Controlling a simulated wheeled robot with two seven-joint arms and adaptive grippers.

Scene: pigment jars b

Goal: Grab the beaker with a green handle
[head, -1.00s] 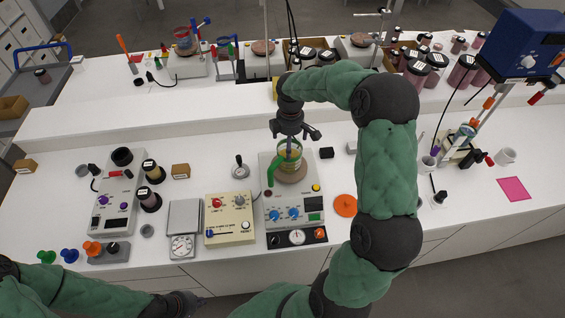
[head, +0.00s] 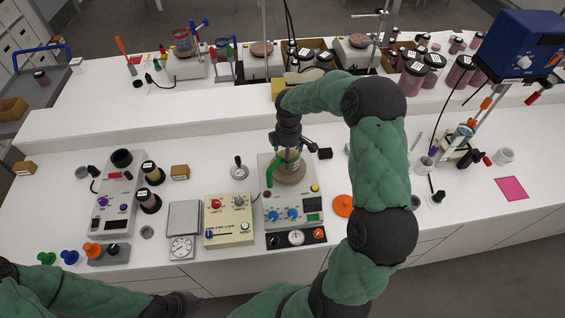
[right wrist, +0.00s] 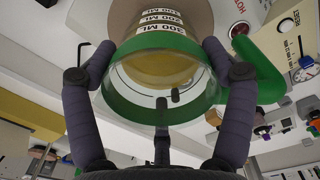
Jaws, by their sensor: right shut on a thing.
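The beaker (head: 289,162) is clear glass with a green handle (head: 272,170) and stands on the round brown plate (head: 291,176) of a grey stirrer unit. In the right wrist view I look down into the beaker (right wrist: 163,70), which has a green rim, "300 ML" marks and yellowish contents; its green handle (right wrist: 257,70) sticks out to the right. My right gripper (head: 288,148) is over the beaker from above. In the right wrist view its fingers (right wrist: 162,62) are shut on the beaker's opposite sides. My left gripper (head: 190,304) is low at the front edge, away from the beaker; its finger opening is unclear.
A cream control box (head: 229,219) and a small scale (head: 182,247) stand left of the stirrer. An orange disc (head: 343,205) lies to its right. A stand with a blue box (head: 522,48) rises at the right. Pigment jars (head: 413,75) crowd the back shelf.

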